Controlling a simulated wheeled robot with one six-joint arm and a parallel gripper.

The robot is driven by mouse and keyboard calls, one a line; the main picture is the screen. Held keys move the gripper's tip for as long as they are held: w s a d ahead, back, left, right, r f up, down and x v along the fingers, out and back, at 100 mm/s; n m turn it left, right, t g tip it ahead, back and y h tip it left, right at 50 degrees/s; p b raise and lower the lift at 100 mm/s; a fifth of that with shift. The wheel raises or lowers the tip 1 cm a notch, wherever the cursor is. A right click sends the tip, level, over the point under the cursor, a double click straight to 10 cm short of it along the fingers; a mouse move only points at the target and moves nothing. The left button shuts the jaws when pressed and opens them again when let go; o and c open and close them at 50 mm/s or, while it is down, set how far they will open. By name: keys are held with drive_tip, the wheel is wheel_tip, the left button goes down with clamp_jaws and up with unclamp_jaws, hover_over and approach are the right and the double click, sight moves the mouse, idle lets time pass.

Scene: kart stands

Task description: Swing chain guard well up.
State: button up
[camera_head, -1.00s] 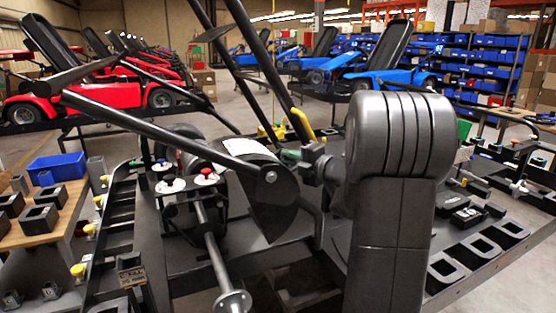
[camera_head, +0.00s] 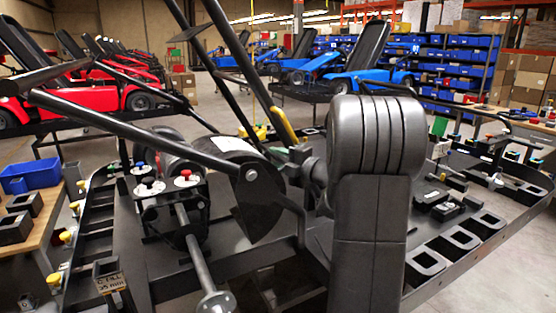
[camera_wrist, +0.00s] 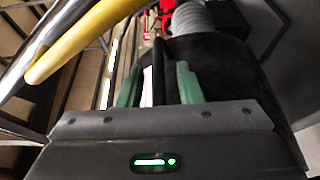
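The chain guard appears to be the dark curved plate (camera_head: 262,205) with a round pivot and a white label on top, at the middle of the kart stand in the head view. It hangs down below the pivot. A long dark bar runs from the pivot to the upper left. My gripper (camera_head: 287,152) is just right of the plate's upper part, partly hidden by my arm. In the wrist view my gripper (camera_wrist: 158,85) has its two green fingers apart. A thin dark upright edge and a white strip show between them; I cannot tell whether the fingers touch the edge.
A yellow grip (camera_head: 283,125) on a slanting dark bar is close to my gripper; a yellow tube (camera_wrist: 80,40) crosses the wrist view's upper left. A metal shaft (camera_head: 195,260) juts forward. A blue bin (camera_head: 30,177) stands at left. Square black holders (camera_head: 455,243) line the right.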

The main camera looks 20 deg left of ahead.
drive_tip(key=shift+d, duration=0.1)
drive_tip(key=b+v, duration=0.2)
drive_tip(key=v, duration=1.1)
drive_tip(key=shift+d, duration=0.35)
drive_tip(key=shift+a, duration=0.15)
drive_tip(key=p+x, duration=0.2)
drive_tip(key=x, duration=1.1)
drive_tip(key=shift+a, duration=0.4)
drive_tip(key=shift+s+r, duration=0.1)
